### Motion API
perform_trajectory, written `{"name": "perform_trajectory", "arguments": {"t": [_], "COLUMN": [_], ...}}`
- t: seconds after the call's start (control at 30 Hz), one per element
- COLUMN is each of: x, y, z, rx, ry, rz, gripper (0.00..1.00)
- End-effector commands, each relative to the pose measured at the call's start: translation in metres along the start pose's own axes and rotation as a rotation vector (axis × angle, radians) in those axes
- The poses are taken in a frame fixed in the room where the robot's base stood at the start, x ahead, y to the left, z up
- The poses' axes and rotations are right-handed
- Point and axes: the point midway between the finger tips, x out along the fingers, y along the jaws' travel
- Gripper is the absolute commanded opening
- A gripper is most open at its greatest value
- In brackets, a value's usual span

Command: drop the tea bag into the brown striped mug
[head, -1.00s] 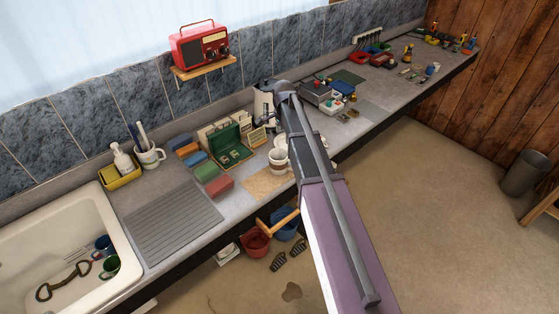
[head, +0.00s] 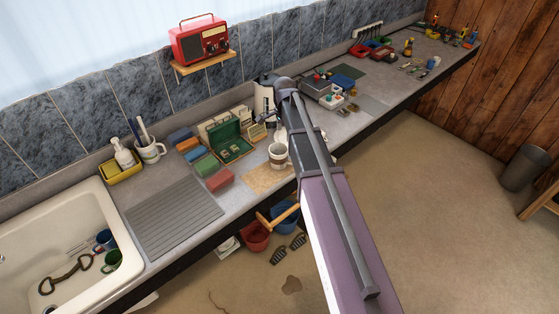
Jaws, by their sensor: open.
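The brown striped mug (head: 278,155), white with a brown band, stands upright on the counter just left of my arm. An open green box (head: 231,141) stands to its left, with small pale items inside; I cannot tell whether one is the tea bag. No tea bag can be made out for certain elsewhere. My gripper (head: 264,119) is a small dark shape beyond the mug, near the white kettle, partly hidden by my arm. It is open, and no object shows between its fingers.
A tan mat (head: 268,181) lies in front of the mug. Coloured packets (head: 207,165) and a ribbed drainer (head: 172,220) lie left, then the sink (head: 40,235). A white kettle (head: 263,95) stands behind. A radio (head: 200,40) sits on a wall shelf.

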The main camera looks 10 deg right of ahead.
Motion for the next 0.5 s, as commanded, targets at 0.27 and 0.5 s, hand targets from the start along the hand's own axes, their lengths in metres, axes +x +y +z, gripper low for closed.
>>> {"name": "perform_trajectory", "arguments": {"t": [0.27, 0.5], "x": [0.028, 0.049], "y": [0.022, 0.040], "z": [0.010, 0.017], "rx": [0.000, 0.000], "ry": [0.000, 0.000], "rz": [0.000, 0.000], "gripper": [0.87, 0.87]}}
